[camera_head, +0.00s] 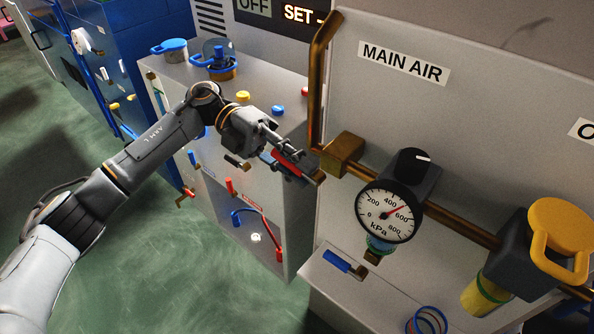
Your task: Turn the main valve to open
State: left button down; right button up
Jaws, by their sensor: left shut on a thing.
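The main valve's brass body (343,155) sits on the brass pipe below the MAIN AIR label (404,64). A red lever handle (288,160) sticks out to the left of the valve body. My left gripper (292,165) comes in from the left and is shut on the red handle. The fingers hide part of the handle and where it joins the valve. The pressure gauge (388,212) is right of the valve, its red needle between 400 and 600 kPa. My right gripper is not in view.
A grey cabinet (225,110) with yellow and blue knobs stands under my left arm. A yellow-handled valve (560,232) is at the far right. A small blue-handled valve (336,260) sits below the gauge. Green floor is free at the left.

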pick_arm(q)
jog(key=shift+f+h, duration=0.15)
jog(key=shift+h, duration=0.15)
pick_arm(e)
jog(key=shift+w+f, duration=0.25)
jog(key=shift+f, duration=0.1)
pick_arm(q)
jog(key=c, duration=1.3)
grip_release()
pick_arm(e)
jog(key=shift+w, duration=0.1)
pick_arm(q)
jog(key=v, duration=1.2)
jog(key=shift+w+d+f, duration=0.1)
jog(key=shift+w+f, duration=0.1)
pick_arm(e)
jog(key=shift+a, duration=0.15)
